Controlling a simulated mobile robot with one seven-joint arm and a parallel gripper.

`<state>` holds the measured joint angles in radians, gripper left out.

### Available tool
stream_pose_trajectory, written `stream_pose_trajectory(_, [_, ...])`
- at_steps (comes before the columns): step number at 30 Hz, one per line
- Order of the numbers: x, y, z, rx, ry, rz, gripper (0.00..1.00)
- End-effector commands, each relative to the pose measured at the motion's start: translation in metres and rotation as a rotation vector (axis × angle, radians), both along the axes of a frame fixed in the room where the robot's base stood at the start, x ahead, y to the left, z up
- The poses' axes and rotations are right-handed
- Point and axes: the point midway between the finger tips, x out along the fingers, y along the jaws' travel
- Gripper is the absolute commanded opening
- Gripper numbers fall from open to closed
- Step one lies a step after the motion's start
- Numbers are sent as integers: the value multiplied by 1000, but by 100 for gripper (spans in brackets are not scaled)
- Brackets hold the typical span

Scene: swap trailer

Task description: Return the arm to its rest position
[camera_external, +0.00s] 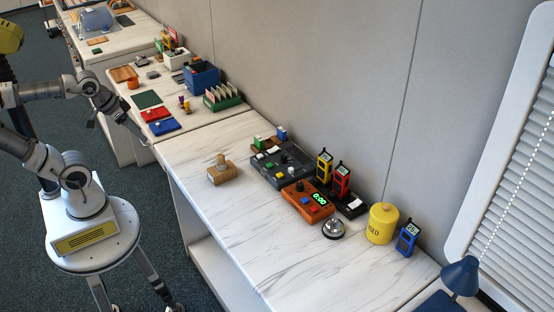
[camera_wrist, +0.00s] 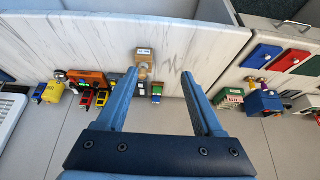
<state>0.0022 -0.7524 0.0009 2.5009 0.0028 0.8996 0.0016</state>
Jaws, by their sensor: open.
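My arm stands at the left in the outside view, bent, with its upper links running past the left edge. My gripper (camera_external: 140,135) hangs over the left edge of the long counter, by the seam between two worktops. In the wrist view my gripper (camera_wrist: 158,74) has its two blue fingers wide apart. No object is held between them. A wooden block with a round knob (camera_external: 220,171) sits on the near worktop. It also shows in the wrist view (camera_wrist: 145,56), beyond the fingertips and apart from them.
The near worktop (camera_external: 270,265) holds an orange timer box (camera_external: 308,203), a dark control panel (camera_external: 281,163), a bell (camera_external: 333,229) and a yellow canister (camera_external: 382,223). Red (camera_external: 156,114) and blue (camera_external: 165,126) pads lie near my gripper. A wall runs behind; the near worktop's front is clear.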

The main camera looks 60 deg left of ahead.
Motion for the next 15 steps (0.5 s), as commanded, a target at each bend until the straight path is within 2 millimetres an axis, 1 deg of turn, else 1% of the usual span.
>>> stream_pose_trajectory(5, [0,0,0,-1,1,2,69])
stream_pose_trajectory(8, [0,0,4,-2,1,2,69])
stream_pose_trajectory(11, [0,0,14,-3,1,3,69])
stream_pose_trajectory(14, [0,0,32,-3,2,3,69])
stream_pose_trajectory(15, [0,0,41,-3,2,3,69])
